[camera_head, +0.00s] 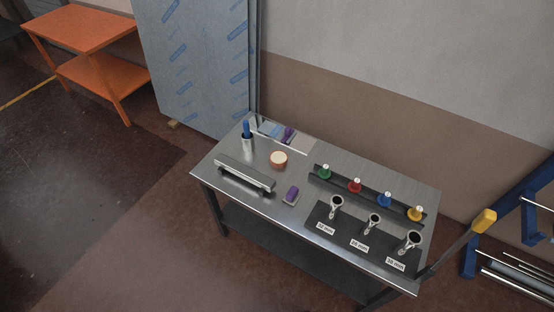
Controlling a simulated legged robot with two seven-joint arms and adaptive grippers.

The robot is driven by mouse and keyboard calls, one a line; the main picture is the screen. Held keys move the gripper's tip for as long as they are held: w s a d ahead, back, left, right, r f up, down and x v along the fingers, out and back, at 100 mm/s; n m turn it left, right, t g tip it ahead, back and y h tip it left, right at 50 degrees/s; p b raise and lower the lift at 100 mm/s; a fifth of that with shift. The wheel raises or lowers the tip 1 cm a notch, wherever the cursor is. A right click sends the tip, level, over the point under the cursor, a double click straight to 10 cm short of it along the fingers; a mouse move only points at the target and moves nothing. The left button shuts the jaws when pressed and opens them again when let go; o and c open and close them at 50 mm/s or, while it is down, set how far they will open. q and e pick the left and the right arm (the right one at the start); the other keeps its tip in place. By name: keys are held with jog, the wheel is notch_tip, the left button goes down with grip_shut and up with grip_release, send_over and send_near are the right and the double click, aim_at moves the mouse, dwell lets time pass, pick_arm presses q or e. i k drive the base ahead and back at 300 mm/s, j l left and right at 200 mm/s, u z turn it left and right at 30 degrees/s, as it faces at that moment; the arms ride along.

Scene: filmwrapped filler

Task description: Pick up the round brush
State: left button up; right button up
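Which object is the round brush is not certain at this size. A small round object (278,159) with a pale top and an orange-brown side lies on the steel table (236,160), left of its middle. Green (324,172), red (355,186), blue (384,200) and yellow (415,214) knob-topped pieces stand in a row in a dark rack on the right half; their lower parts are hidden. A blue-topped item (246,127) stands in a metal cup (248,144) at the far left. Neither of my grippers is in view.
A metal bar-shaped tool (245,174) and a purple-and-grey block (291,195) lie on the table. Open floor (120,220) lies left.

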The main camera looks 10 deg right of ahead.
aim_at(246, 126)
jog(key=z, duration=0.5)
jog(key=i+j+z, duration=0.1)
jog(key=j+z, duration=0.6)
jog(key=z, duration=0.15)
jog(key=j+z, duration=0.8)
jog(key=k+l, duration=0.05)
jog(key=l, duration=0.05)
